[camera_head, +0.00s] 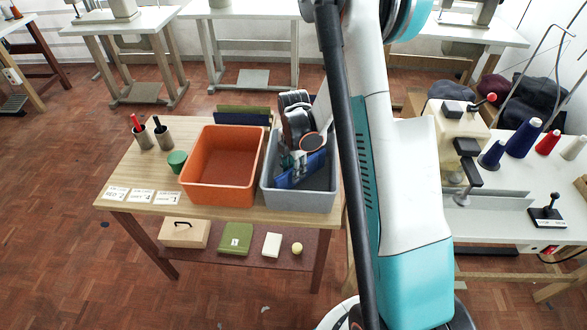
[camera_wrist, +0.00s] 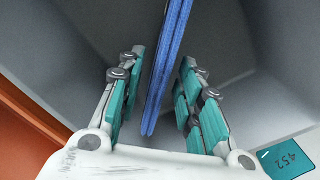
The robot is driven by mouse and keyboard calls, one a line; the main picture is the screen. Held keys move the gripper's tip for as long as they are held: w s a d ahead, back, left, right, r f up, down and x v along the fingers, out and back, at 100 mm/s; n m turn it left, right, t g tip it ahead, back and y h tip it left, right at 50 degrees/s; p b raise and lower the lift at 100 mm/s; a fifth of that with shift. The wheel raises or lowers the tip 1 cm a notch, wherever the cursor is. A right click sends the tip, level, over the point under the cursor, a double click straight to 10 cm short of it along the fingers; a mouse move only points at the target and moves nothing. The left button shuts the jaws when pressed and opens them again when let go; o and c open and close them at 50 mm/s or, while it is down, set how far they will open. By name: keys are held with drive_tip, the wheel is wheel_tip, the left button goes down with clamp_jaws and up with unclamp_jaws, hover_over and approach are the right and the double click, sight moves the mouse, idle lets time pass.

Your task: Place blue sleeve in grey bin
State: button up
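The blue sleeve (camera_head: 312,165) is a thin flat blue panel inside the grey bin (camera_head: 300,201) on the wooden table. In the wrist view the sleeve (camera_wrist: 167,65) is seen nearly edge-on, running between my two fingers. My gripper (camera_head: 293,164) reaches down into the bin from above. In the wrist view my gripper (camera_wrist: 160,95) has its teal finger pads apart, with a visible gap on each side of the sleeve. The grey bin's inner walls (camera_wrist: 60,45) surround it there. The sleeve's lower contact with the bin floor is unclear.
An orange bin (camera_head: 205,203) stands directly left of the grey bin. Dark folders (camera_head: 243,117) stand behind. A sewing station (camera_head: 500,225) stands on the right. A teal 452 label (camera_wrist: 288,158) shows in the wrist view.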

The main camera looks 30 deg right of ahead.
wheel_tip(320, 180, up, 12)
drive_tip(key=p, duration=0.4)
drive_tip(key=shift+r, duration=0.15)
idle(0.4)
drive_tip(key=s+a+r+m+t, duration=0.2)
drive_tip(key=s+a+r+m, duration=0.25)
drive_tip(key=r, duration=0.35)
drive_tip(key=s+a+r+m+t, duration=0.1)
drive_tip(key=s+a+r+m, duration=0.35)
drive_tip(key=r, duration=0.25)
drive_tip(key=s+a+r+m+t, duration=0.3)
drive_tip(key=s+a+m+t, duration=0.1)
drive_tip(key=s+m, duration=0.6)
drive_tip(key=shift+s+r+m, duration=0.2)
drive_tip(key=shift+s+m, duration=0.2)
